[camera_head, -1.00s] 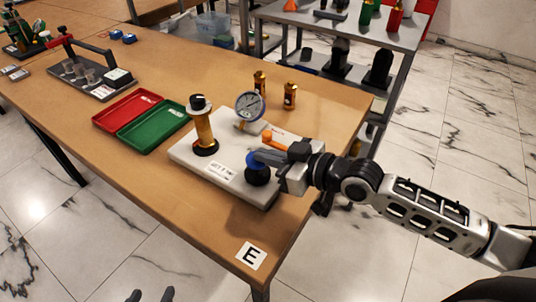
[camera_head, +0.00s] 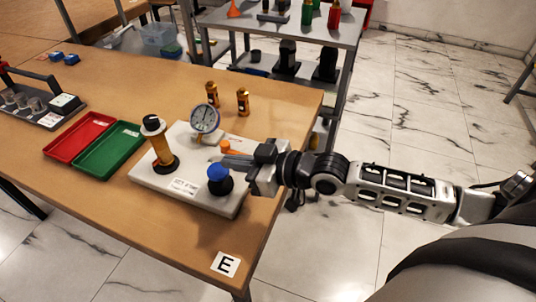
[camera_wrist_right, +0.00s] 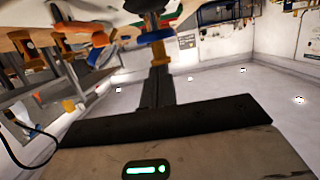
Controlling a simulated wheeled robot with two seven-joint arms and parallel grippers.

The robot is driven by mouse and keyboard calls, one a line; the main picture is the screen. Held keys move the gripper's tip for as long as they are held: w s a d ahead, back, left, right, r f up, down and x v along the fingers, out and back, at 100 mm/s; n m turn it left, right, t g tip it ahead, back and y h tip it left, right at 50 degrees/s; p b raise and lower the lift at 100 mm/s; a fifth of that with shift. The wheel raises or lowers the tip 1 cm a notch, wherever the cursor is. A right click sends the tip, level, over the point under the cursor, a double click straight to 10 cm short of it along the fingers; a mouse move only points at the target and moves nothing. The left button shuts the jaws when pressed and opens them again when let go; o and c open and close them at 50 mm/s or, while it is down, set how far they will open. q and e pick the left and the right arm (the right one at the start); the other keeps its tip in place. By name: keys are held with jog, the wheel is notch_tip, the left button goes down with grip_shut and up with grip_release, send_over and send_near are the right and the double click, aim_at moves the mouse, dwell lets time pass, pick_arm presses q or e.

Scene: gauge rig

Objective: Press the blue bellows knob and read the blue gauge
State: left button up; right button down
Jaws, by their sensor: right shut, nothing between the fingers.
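The blue knob (camera_head: 218,172) tops a black bellows (camera_head: 219,187) at the front right of a white rig board (camera_head: 208,203). The blue-rimmed gauge (camera_head: 205,119) stands behind it with a white dial; its needle is too small to read surely. My right gripper (camera_head: 228,160) is shut and empty, its fingers just behind the knob in the picture. I cannot tell whether they touch it. In the right wrist view, the shut fingers (camera_wrist_right: 157,85) point up toward a blue round part (camera_wrist_right: 155,36), seemingly the knob. My left gripper is out of view.
A brass column (camera_head: 162,148) with a black-and-white top stands left of the gauge. An orange part (camera_head: 226,146) lies near the fingers. Two brass cylinders (camera_head: 243,101) stand behind. Green (camera_head: 108,150) and red (camera_head: 79,137) trays lie left.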

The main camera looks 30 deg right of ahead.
pick_arm(q)
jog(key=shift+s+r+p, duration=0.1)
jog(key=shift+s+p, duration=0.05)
jog(key=shift+p, duration=0.2)
pick_arm(e)
jog(key=v, duration=0.8)
dwell(0.3)
